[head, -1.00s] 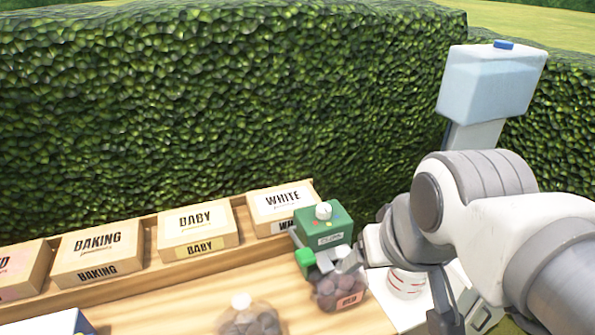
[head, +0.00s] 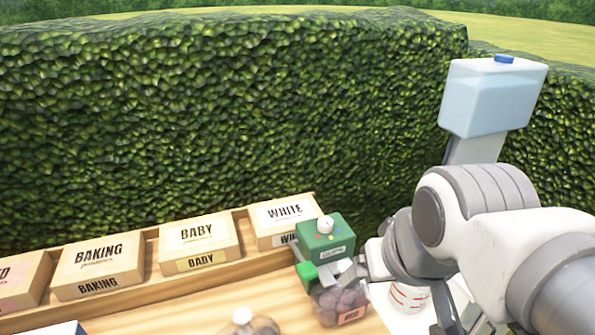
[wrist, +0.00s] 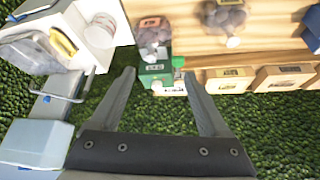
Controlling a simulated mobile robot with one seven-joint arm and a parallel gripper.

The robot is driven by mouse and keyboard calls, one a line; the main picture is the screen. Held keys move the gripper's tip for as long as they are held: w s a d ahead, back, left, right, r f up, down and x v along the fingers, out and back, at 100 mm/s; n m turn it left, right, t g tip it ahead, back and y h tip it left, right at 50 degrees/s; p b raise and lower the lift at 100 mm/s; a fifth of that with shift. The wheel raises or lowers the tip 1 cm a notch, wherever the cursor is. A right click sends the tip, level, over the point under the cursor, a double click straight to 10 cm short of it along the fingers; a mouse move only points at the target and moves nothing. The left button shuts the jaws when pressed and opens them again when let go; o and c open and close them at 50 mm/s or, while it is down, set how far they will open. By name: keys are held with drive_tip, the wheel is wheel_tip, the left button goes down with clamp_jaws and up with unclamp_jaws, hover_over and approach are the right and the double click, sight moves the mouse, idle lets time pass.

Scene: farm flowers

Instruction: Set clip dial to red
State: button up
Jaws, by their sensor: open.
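The green clip machine (head: 313,242) stands at the right end of the wooden bench, beside the WHITE box. Its white dial (head: 325,224) is on top, with small coloured marks around it; its exact setting is too small to read. A bag of potatoes (head: 340,308) with a red label sits under its front. In the wrist view, my gripper (wrist: 159,76) is open and empty, and the green machine (wrist: 153,80) shows between and beyond the fingertips. I cannot tell whether they touch it.
Labelled boxes line the back of the bench: WHITE (head: 283,213), BABY (head: 198,237) and BAKING (head: 98,262). Another bag of potatoes (head: 247,328) stands at the front. A tall hedge (head: 230,110) rises behind. A pale blue container (head: 490,98) stands at the right.

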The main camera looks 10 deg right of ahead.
drive_tip(key=w+r+g+p, duration=0.1)
drive_tip(key=w+r+p, duration=0.1)
drive_tip(key=w+r, duration=0.4)
drive_tip(key=n+g+p, duration=0.1)
drive_tip(key=g+p, duration=0.4)
hover_over(326, 220)
wheel_tip(326, 220, down, 5)
wheel_tip(326, 220, down, 17)
drive_tip(key=shift+s+f, duration=0.1)
clamp_jaws()
